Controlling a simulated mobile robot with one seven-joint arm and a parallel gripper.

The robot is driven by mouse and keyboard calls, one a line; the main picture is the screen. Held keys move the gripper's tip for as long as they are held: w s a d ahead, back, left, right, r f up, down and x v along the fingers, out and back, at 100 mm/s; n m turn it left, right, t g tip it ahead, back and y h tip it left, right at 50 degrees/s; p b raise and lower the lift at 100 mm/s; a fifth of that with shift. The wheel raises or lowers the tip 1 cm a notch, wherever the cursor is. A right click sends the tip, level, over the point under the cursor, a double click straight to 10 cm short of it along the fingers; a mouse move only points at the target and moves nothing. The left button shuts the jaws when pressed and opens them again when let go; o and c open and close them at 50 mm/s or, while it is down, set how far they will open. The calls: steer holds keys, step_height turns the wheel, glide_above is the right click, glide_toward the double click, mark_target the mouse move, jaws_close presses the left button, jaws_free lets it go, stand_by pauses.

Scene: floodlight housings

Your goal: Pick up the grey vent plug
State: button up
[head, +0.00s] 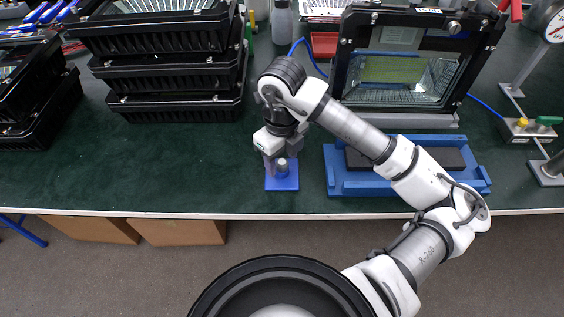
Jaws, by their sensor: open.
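The grey vent plug (282,165) stands upright on a small blue base (283,184) near the front edge of the green bench. My gripper (280,167) points down over the blue base. Its fingers are apart, one on the left and one behind or beside the plug. The plug shows between or just in front of the fingers. I cannot tell whether a finger touches it. The back of the base is hidden by my gripper.
A blue fixture (345,188) with a dark block lies to the right. Stacked black floodlight housings (175,72) stand at the back left. An open housing with a glass front (400,75) stands at the back right. The bench (150,170) is clear at left front.

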mark_target(282, 162)
steer(key=c, duration=1.1)
steer(key=shift+r, duration=0.1)
step_height(282, 162, up, 20)
steer(key=shift+f+b, duration=0.1)
steer(key=shift+b, duration=0.65)
